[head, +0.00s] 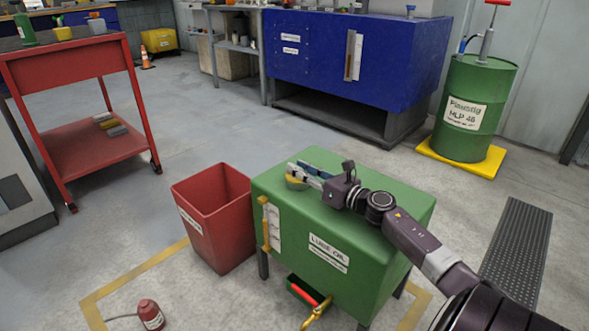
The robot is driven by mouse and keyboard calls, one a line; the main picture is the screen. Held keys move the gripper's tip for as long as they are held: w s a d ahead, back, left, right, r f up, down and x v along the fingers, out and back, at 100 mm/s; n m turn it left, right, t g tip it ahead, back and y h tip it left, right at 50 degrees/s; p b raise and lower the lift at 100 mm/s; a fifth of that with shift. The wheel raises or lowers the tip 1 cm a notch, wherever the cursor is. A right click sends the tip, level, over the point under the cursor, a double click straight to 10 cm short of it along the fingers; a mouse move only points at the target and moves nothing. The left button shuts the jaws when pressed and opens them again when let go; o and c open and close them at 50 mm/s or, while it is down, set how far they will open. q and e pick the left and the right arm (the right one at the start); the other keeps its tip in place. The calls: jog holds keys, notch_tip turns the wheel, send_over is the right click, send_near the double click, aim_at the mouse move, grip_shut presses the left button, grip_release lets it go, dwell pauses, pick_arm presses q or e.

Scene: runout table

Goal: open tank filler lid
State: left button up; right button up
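The green tank (300,222), labelled LUBE OIL, stands on legs at the lower centre. My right arm reaches in from the lower right over its top. My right gripper (303,172) is over the left part of the tank top, its fingers pointing left. A small round yellowish part (296,184), perhaps the filler lid, shows at the fingertips near the tank's left edge. The gripper partly hides it. I cannot tell whether the fingers touch it or how far apart they are. My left gripper is out of view.
A red open bin (214,218) stands close left of the tank. A sight gauge (270,225) and a yellow tap (316,312) are on the tank's front. A small red can (151,314) is on the floor. A green drum (474,108) stands behind right.

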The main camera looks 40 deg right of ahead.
jog(key=shift+w+a, duration=0.1)
jog(key=shift+w, duration=1)
jog(key=shift+c, duration=0.3)
grip_shut()
